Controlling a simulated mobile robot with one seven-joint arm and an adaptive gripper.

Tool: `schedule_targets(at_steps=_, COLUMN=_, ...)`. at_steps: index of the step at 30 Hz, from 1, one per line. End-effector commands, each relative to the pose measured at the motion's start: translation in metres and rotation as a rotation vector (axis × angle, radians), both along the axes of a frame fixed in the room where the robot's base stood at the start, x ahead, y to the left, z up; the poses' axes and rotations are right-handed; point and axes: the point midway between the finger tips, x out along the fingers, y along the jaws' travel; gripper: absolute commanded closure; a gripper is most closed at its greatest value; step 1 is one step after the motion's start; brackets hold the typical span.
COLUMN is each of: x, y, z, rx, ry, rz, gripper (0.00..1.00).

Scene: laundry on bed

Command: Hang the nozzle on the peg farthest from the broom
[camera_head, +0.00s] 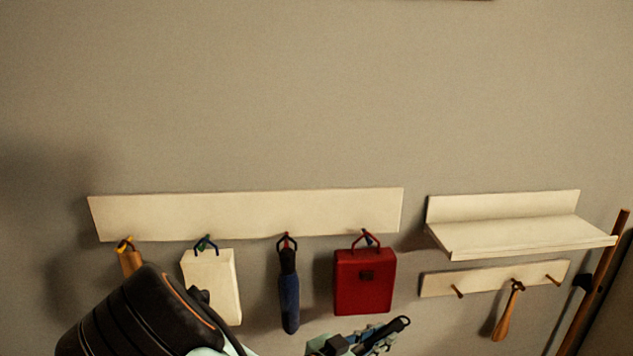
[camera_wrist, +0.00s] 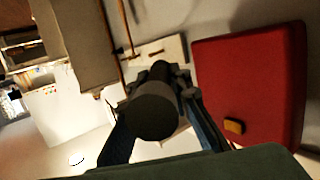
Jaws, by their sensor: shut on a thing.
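My gripper (camera_head: 368,338) is at the bottom middle of the head view, below the red bag. It is shut on a dark nozzle (camera_wrist: 155,112), a black cylinder between the two fingers in the wrist view. The short peg rail (camera_head: 485,279) is to the right of my gripper. Its left peg (camera_head: 458,291), farthest from the broom, is bare. A wooden-handled tool (camera_head: 506,312) hangs on the middle peg. The right peg (camera_head: 553,280) is bare. The broom (camera_head: 598,285) stands at the far right.
A white shelf (camera_head: 520,236) juts out just above the peg rail. A red bag (camera_head: 364,280) hangs close above my gripper and fills the right of the wrist view. A blue-handled tool (camera_head: 289,300) and a white bag (camera_head: 212,285) hang farther left on the long board (camera_head: 245,214).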

Motion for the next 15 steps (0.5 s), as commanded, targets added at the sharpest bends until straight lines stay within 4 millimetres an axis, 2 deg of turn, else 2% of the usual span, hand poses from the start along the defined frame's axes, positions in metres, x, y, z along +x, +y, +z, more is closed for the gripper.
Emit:
schedule_targets(at_steps=9, x=0.004, y=0.004, z=0.0104, rx=0.01, ry=-0.019, rz=0.01, gripper=1.0)
schedule_targets(at_steps=15, x=0.0039, y=0.0039, z=0.0099, rx=0.01, ry=-0.019, rz=0.009, gripper=1.0)
